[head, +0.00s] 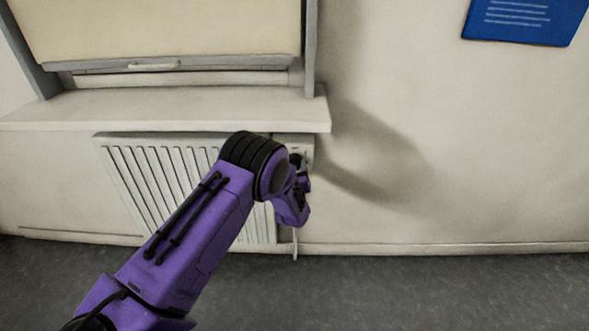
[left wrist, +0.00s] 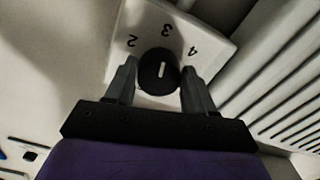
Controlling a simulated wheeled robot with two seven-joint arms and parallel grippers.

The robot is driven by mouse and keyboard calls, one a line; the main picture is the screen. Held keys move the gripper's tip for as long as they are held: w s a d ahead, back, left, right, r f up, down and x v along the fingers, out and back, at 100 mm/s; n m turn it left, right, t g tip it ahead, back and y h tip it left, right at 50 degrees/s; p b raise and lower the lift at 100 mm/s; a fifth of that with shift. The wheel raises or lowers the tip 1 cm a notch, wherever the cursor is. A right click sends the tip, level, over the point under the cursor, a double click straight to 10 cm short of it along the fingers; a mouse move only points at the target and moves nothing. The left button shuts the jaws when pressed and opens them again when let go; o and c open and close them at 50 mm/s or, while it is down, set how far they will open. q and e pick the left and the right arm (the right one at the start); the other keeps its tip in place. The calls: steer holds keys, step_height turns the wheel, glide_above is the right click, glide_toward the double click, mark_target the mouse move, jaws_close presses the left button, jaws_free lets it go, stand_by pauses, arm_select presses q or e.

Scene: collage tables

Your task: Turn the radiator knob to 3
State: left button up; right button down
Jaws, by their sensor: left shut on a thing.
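In the left wrist view the radiator knob (left wrist: 158,70) is round and black with a short white mark. It sits on a pale plate (left wrist: 205,45) printed with 2, 3 and 4. The white mark stands upright in the picture, roughly in line with the 3. My left gripper (left wrist: 160,80) is shut on the knob, one grey finger on each side. In the head view the left gripper (head: 299,172) is at the right end of the white radiator (head: 150,175), and my arm covers part of the radiator. The pale plate (head: 307,145) shows there only in part.
A window sill (head: 200,112) juts out above the radiator. A thin white pipe (head: 295,245) runs down to the floor below the gripper. A blue sign (head: 525,18) hangs on the wall at upper right. The wall and grey floor to the right are clear.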

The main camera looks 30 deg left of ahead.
arm_select(q)
steer(key=shift+s+f, duration=0.1)
steer(key=shift+f, duration=0.05)
steer(key=o, duration=1)
steer(key=p+v, duration=0.1)
steer(key=v, duration=0.9)
steer(key=shift+s+d, duration=0.1)
steer(key=shift+s, duration=0.15)
